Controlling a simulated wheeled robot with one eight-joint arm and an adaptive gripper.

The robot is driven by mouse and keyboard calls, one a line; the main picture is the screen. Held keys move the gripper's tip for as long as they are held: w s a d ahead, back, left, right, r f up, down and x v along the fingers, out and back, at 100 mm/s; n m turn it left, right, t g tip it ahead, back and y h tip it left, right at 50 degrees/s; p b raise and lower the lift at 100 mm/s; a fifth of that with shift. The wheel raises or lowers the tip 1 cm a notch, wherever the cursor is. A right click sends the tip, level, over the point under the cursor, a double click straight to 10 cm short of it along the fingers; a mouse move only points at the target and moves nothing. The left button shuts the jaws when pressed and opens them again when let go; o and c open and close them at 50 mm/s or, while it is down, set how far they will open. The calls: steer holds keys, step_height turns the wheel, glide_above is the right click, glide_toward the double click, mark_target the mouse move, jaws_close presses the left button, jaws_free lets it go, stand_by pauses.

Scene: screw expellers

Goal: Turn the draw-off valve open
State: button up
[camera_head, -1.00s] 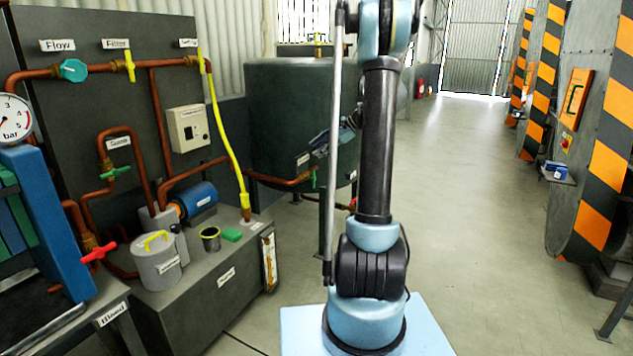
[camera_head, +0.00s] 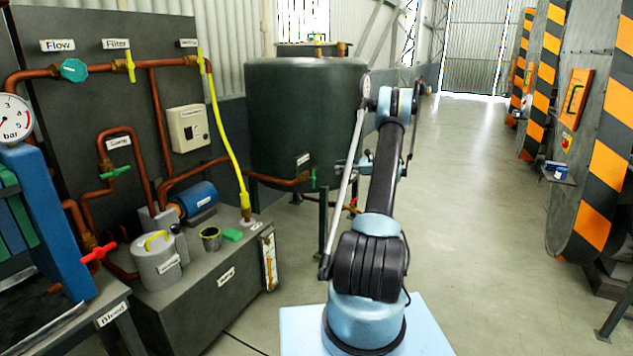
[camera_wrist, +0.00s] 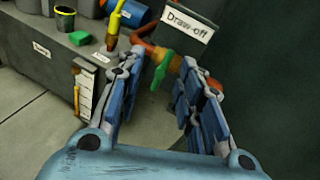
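The draw-off valve has a green lever handle (camera_wrist: 162,72) on an orange-brown copper pipe, under a white "Draw-off" label (camera_wrist: 183,20). In the head view, the small green handle (camera_head: 313,177) is at the lower front of the dark green tank (camera_head: 300,115). My gripper (camera_wrist: 163,62) is open in the wrist view, with its two blue fingers on either side of the line to the handle. The handle shows between and beyond the fingertips. I cannot tell the exact gap or any contact.
The grey bench (camera_head: 222,290) with a yellow hose (camera_head: 226,130), pump and pots stands left of the tank. In the wrist view its corner and a gauge strip (camera_wrist: 84,90) are at upper left. Copper piping runs to the tank. The floor on the right is open.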

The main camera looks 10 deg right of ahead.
steer(key=m+y, duration=0.2)
glide_toward(312, 178)
steer(key=x, duration=0.7)
steer(key=shift+w+a+r+t, duration=0.15)
steer(key=shift+w+a+t, duration=0.15)
steer(key=shift+a+t, duration=0.1)
stand_by(0.3)
jaws_close()
